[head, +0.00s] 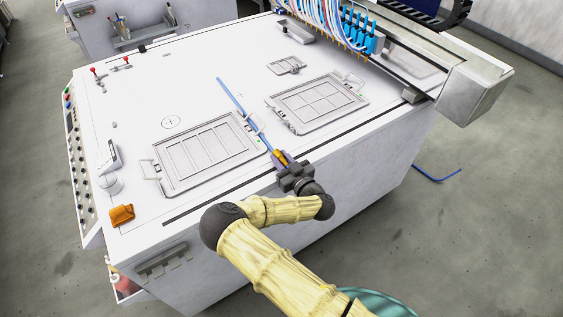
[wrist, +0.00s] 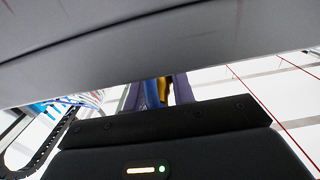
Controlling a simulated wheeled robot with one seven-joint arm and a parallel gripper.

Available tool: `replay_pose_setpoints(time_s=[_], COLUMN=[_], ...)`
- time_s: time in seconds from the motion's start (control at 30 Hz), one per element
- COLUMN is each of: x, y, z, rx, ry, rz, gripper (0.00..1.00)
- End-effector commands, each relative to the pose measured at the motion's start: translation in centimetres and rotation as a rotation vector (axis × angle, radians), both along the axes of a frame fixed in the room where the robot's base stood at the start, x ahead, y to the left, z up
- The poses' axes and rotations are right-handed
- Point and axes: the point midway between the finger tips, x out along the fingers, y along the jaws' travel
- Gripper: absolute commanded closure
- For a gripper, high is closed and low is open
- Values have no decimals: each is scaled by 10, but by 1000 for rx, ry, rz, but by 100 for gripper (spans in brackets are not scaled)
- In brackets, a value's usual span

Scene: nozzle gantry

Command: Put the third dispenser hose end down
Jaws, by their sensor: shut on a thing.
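A thin blue hose (head: 240,105) runs in a straight line over the white table top (head: 130,75), between the two framed trays, down to my gripper (head: 281,158). My gripper is at the near edge of the table, shut on the hose end. A yellow-orange piece shows between the fingers. In the wrist view the blue hose (wrist: 150,93) and the yellow piece (wrist: 163,92) sit between the dark purple fingers (wrist: 157,93). The tip of the hose end is hidden, and I cannot tell if it touches the table.
Framed trays lie left (head: 208,152) and right (head: 317,102) of the hose. A gantry with blue nozzles (head: 355,35) and several hoses stands at the back right. An orange cloth-like item (head: 121,215) lies front left. Another blue hose (head: 437,178) lies on the floor at right.

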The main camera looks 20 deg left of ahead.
Motion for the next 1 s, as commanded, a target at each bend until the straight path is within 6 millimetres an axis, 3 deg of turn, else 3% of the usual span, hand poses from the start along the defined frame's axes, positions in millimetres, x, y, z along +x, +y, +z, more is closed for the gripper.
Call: replay_pose_setpoints(time_s=[0.13, 0.53, 0.57, 0.63, 1.0], x=[0, 0, 0, 0, 0], y=[0, 0, 0, 0, 0], z=[-16, -20, -20, -20, -16], rx=[-1, 2, 1, 1, -1], ry=[0, 1, 1, 1, -1], rz=[1, 0, 0, 0, 0], gripper=[100, 100, 69, 55, 53])
